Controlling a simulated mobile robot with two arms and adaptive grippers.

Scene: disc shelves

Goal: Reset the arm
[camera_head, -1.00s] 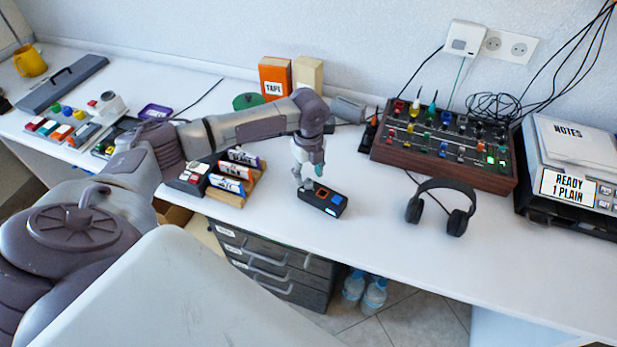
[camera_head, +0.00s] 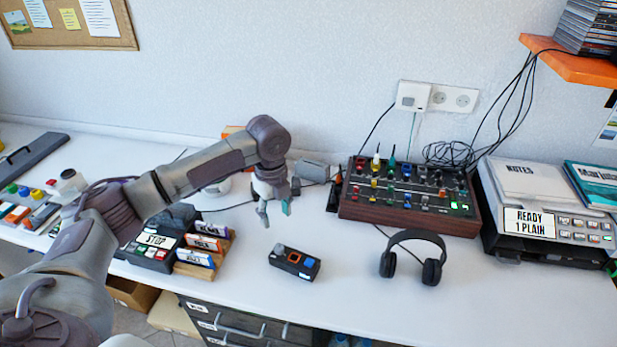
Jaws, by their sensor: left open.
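My left arm comes in from the left and reaches over the white desk (camera_head: 350,290). My left gripper (camera_head: 275,212) points down, open and empty, above the desk behind a small black box with orange and blue buttons (camera_head: 296,262). The gripper is apart from that box. My right gripper does not show.
A mixer with coloured knobs (camera_head: 408,195) stands right of the gripper, with black headphones (camera_head: 413,257) in front. A printer-like machine (camera_head: 540,215) is far right. Left of the box are a rack of labelled cartridges (camera_head: 205,250) and a STOP box (camera_head: 154,247). Bare desk surrounds the black box.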

